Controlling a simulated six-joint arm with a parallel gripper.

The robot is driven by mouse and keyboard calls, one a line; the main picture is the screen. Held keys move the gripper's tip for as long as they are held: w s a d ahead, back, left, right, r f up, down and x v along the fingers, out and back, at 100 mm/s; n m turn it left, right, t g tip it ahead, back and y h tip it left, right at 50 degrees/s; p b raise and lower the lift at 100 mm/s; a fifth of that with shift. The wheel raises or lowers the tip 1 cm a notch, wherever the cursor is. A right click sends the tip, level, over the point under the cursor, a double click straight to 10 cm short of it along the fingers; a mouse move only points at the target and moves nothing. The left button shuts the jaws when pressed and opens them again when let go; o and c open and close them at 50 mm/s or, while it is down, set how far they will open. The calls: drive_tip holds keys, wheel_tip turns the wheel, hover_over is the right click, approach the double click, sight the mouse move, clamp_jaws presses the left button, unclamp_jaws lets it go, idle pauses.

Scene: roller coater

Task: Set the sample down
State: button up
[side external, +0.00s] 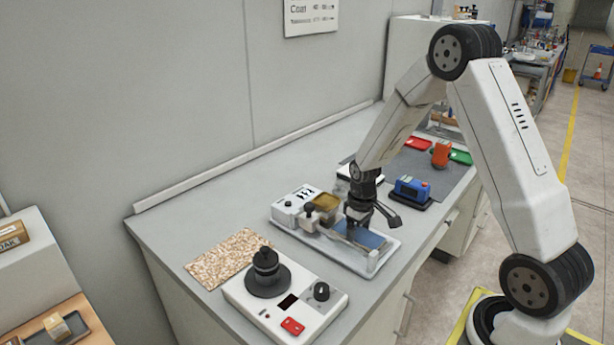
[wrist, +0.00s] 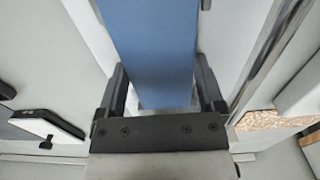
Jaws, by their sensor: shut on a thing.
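The sample looks like a flat blue panel (side external: 369,238); it also shows in the wrist view (wrist: 155,45), running from between the fingers to the top edge. My gripper (side external: 358,222) is shut on the blue panel, with one dark finger along each side of it in the wrist view (wrist: 160,85). The panel is over the bed of the white roller coater (side external: 380,262). I cannot tell whether its underside touches the bed. The panel's near end is hidden by the gripper.
A white device with a black knob post (side external: 266,262) and a speckled mat (side external: 228,256) stand at the front left.

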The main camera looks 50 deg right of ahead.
sight(358, 234)
drive_tip(key=shift+f, duration=0.1)
drive_tip(key=o, duration=1)
wheel_tip(358, 234, up, 12)
drive_tip(key=shift+r, duration=0.2)
idle(0.4)
drive_tip(key=s+a+f+t, duration=0.1)
drive_tip(key=s+a, duration=0.3)
drive_tip(key=a, duration=0.3)
drive_tip(key=s+a+f+t, duration=0.1)
drive_tip(key=s+a+f, duration=0.1)
drive_tip(key=s+a, duration=0.3)
drive_tip(key=a, duration=0.3)
drive_tip(key=shift+t, duration=0.3)
drive_tip(key=shift+s, duration=0.1)
